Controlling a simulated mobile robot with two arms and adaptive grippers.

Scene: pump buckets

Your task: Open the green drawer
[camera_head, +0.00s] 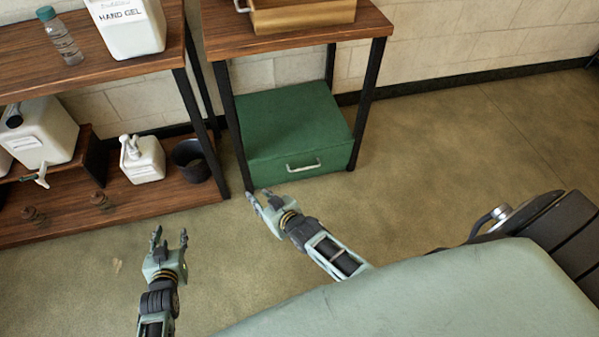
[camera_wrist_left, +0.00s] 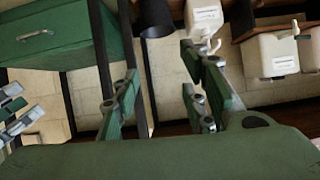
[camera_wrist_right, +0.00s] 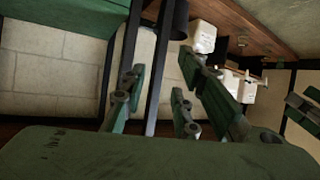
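The green drawer (camera_head: 298,132) is a closed-looking box under a small wooden table, with a pale bar handle (camera_head: 303,167) on its front. It shows at the upper left in the left wrist view (camera_wrist_left: 55,28), and its edge shows at the top left in the right wrist view (camera_wrist_right: 75,16). My right gripper (camera_head: 260,197) is open and empty, just left of and below the drawer's front left corner in the head view, apart from the handle. My left gripper (camera_head: 169,236) is open and empty over the floor, further left and lower.
The small table (camera_head: 290,35) has dark legs beside the drawer and a wooden tray (camera_head: 302,15) on top. A shelf at left holds white jugs (camera_head: 142,160), a black cup (camera_head: 190,160) and a bottle (camera_head: 60,37). The floor right of the drawer is clear.

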